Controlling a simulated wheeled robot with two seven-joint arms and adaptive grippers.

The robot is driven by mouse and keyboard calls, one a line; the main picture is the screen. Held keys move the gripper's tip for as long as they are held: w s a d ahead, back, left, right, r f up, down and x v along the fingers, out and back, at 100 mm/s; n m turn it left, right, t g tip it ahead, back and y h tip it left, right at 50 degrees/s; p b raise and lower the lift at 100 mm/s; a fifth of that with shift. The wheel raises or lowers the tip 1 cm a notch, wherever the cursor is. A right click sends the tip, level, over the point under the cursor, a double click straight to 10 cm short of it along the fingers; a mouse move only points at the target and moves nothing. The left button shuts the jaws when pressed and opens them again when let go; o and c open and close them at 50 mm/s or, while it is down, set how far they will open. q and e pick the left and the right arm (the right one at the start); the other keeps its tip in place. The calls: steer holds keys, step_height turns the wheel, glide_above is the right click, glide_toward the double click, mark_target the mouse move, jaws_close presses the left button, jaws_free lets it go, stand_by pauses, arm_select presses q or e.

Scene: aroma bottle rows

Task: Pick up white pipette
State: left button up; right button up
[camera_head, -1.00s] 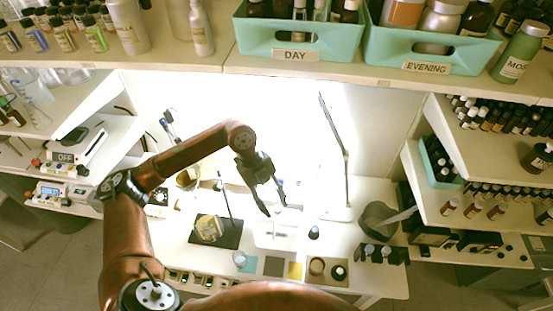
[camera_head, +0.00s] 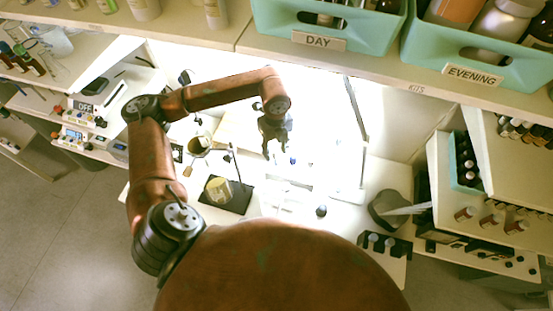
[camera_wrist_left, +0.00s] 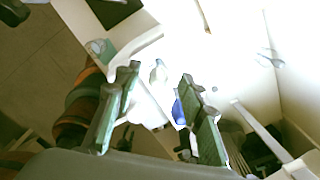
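My left gripper (camera_head: 277,152) hangs over the bright back part of the white bench, its fingers apart. In the left wrist view the two green-grey fingers (camera_wrist_left: 160,78) stand wide apart with no object clearly held. A small pale piece (camera_wrist_left: 157,72) and a blue-and-white piece (camera_wrist_left: 178,108) show between the fingers, beyond them. I cannot tell whether either is the white pipette, and glare washes out that part of the bench in the head view. My right gripper is not in view.
A black stand base (camera_head: 238,200) with a yellowish round item (camera_head: 218,190) is left of the gripper. A thin lamp arm (camera_head: 357,105) rises to its right. A dark round container (camera_head: 386,208) is further right. The shelf with teal bins (camera_head: 480,68) overhangs the back.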

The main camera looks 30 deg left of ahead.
arm_select(q)
steer(key=shift+s+f, duration=0.15)
steer(key=shift+f, duration=0.6)
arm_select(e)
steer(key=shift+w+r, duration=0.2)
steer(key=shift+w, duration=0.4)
arm_select(q)
steer(key=shift+c, duration=0.4)
steer(key=c, duration=0.6)
steer(key=shift+c, duration=0.2)
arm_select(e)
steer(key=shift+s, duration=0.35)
arm_select(q)
steer(key=shift+r, duration=0.15)
step_height(320, 180, up, 10)
steer(key=shift+f+b, duration=0.1)
steer(key=shift+b, duration=0.8)
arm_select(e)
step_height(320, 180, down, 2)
arm_select(q)
steer(key=shift+d, duration=0.1)
